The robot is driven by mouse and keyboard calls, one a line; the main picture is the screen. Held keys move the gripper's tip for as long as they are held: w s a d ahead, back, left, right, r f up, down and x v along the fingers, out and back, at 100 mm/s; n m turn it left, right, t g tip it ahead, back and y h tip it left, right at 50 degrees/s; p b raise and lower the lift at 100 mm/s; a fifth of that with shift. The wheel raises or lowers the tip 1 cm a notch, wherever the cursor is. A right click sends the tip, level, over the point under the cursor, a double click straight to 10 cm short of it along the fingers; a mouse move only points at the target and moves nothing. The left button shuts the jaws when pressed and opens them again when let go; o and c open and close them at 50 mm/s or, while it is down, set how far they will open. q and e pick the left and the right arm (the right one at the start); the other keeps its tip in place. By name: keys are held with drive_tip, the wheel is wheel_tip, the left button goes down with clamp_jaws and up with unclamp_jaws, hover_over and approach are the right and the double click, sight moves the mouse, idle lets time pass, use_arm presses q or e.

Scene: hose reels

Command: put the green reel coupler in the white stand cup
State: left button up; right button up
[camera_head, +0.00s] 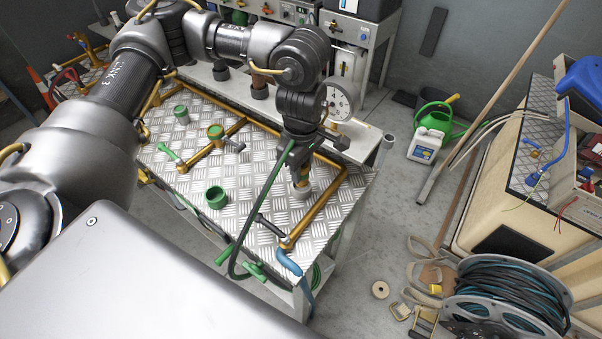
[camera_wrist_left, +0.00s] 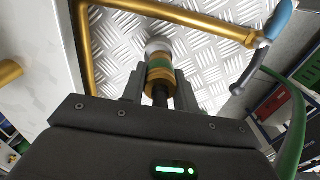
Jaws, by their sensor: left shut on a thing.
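My left gripper (camera_head: 298,168) points down over the right part of the metal-plate bench and is shut on the coupler. In the left wrist view the coupler (camera_wrist_left: 159,76) is brass with a green band, held between the gripper fingers (camera_wrist_left: 160,88). The white cup (camera_head: 302,193) is right at the coupler's far end, and its pale rim shows in the left wrist view (camera_wrist_left: 157,45). The two look lined up. I cannot tell whether the coupler's end is inside the cup or just over it. My right gripper is not in view.
Brass pipes (camera_head: 322,212) run around the bench top. A pressure gauge (camera_head: 339,102) stands behind.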

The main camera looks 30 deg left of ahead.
sight(302, 177)
use_arm(q)
drive_tip(key=shift+a+f+p, duration=0.1)
drive_tip(key=shift+f+p, duration=0.25)
drive_tip(key=shift+f, duration=0.15)
wheel_tip(302, 177, down, 2)
drive_tip(key=shift+w+p, duration=0.1)
drive_tip(key=shift+p, duration=0.25)
drive_tip(key=shift+f, duration=0.2)
drive_tip(key=shift+f, duration=0.2)
drive_tip(key=o, duration=1.1)
drive_tip(key=shift+c, duration=0.2)
